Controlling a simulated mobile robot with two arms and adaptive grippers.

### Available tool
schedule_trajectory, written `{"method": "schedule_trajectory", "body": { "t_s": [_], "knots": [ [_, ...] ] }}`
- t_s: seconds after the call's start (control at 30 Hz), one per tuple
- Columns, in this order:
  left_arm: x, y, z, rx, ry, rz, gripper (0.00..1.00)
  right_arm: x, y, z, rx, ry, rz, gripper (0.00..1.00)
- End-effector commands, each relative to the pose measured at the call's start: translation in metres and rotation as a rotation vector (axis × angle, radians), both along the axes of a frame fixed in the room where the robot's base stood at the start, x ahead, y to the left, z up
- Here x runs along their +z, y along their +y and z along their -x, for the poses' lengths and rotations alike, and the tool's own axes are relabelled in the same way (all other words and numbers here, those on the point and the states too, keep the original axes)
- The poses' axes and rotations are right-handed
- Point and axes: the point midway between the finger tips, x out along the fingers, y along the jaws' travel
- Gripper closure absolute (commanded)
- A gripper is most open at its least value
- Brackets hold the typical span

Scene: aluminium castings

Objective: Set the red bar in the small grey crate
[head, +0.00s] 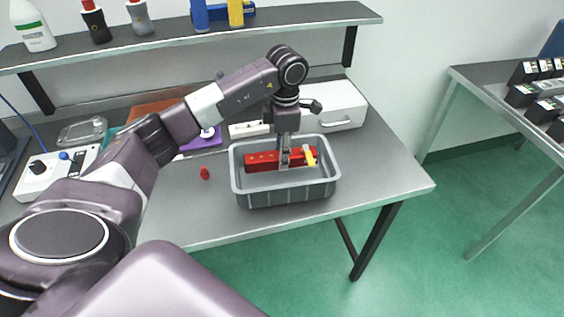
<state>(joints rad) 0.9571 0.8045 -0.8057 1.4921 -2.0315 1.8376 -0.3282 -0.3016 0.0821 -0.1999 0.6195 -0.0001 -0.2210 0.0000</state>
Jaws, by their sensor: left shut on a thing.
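The small grey crate (287,194) stands on the grey bench near its front edge, its open top facing up. The red bar (262,161) lies lengthwise within the crate's rim outline, near the back wall. A yellow part (309,155) shows at the bar's right end. My left gripper (284,163) points down into the crate and is shut on the red bar near its middle. Whether the bar touches the crate floor I cannot tell. My right gripper is not in view.
A small red piece (205,173) stands on the bench (384,180) left of the crate. A white box (341,107) stands behind it. A shelf (180,37) with bottles runs above. The bench right of the crate is clear.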

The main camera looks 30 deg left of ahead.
Motion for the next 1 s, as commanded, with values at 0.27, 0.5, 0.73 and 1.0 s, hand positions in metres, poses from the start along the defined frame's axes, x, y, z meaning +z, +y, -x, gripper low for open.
{"method": "schedule_trajectory", "body": {
  "t_s": [0.27,0.5,0.73,1.0],
  "knots": [
    [-0.035,0.000,0.000,0.000,0.001,0.001,1.00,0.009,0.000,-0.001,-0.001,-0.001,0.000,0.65],
    [-0.037,0.000,0.000,0.000,-0.001,0.001,1.00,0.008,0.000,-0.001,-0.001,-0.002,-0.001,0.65],
    [-0.040,0.000,0.000,0.000,0.000,0.000,0.64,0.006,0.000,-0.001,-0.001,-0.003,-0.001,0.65],
    [-0.038,0.000,0.000,0.000,0.000,0.000,0.64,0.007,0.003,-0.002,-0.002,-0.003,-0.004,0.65]
  ]
}}
